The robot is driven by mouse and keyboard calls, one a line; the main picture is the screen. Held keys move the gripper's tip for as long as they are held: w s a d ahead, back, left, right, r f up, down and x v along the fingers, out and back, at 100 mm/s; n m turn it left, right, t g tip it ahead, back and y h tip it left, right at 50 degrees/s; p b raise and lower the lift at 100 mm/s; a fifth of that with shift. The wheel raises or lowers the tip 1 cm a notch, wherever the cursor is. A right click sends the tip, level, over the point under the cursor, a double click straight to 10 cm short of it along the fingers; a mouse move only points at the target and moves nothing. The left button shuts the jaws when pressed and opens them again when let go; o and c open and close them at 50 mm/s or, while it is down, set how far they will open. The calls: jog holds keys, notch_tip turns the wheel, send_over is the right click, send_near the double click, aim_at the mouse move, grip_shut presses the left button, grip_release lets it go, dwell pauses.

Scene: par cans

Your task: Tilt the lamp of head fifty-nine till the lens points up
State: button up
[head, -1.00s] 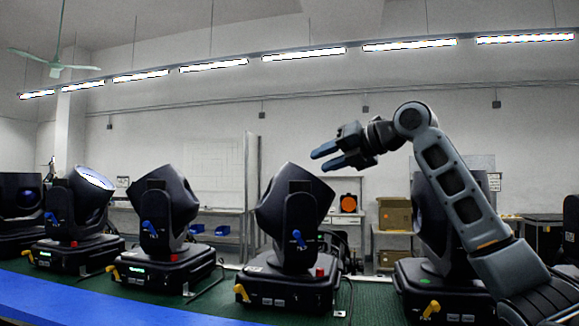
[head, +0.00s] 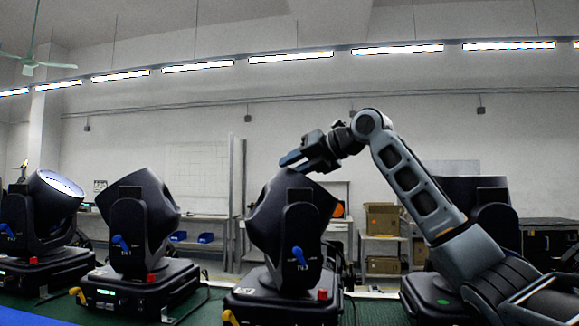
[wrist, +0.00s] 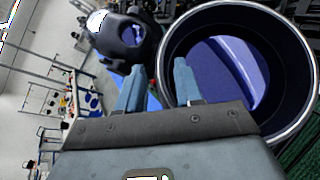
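The moving-head lamp nearest my gripper is a dark can (head: 283,218) in a yoke, tilted with its upper end to the right, on a black base (head: 270,302). It has a blue lever (head: 299,257) and a red knob. I cannot read its number. In the wrist view its round rim and purple-blue lens (wrist: 228,75) fill the right side. My gripper (head: 291,161) is at the can's upper edge. In the wrist view my gripper (wrist: 158,75) has its two blue fingers apart, the right one overlapping the rim's near edge. I cannot tell whether it touches.
A similar head (head: 138,222) stands to the left, and another with a bright lens (head: 45,208) farther left. One more (head: 485,200) is partly behind my arm. They stand in a row on a green surface (head: 205,312). Cardboard boxes (head: 382,220) are on shelving behind.

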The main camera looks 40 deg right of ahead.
jog(key=shift+x, duration=0.8)
jog(key=shift+c, duration=0.4)
grip_shut()
